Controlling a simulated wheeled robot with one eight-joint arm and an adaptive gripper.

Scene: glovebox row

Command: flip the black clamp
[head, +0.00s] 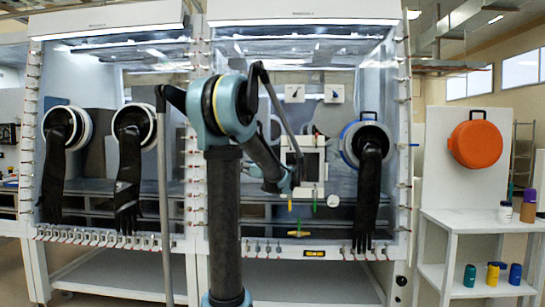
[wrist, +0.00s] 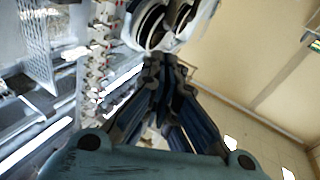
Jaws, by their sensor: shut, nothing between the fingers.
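My gripper (wrist: 163,68) shows in the wrist view with its dark, blue-padded fingers drawn together at the tips and nothing between them. It is in front of dark and white round parts (wrist: 150,22) at the top of that view; I cannot tell whether it touches them. In the head view my arm reaches toward the right glovebox, and the fingers cannot be made out. Small clamps with red tips line a white post (wrist: 103,45) left of the gripper in the wrist view. Clamps (head: 268,247) also line the glovebox's lower edge. I cannot single out a black clamp.
Black gloves (head: 128,170) hang from the ports, one (head: 367,195) at the right glovebox. Yellow (head: 290,205) and green (head: 314,205) handles are near my arm's end. A white shelf (head: 480,225) with jars stands at right, below an orange round lid (head: 475,144).

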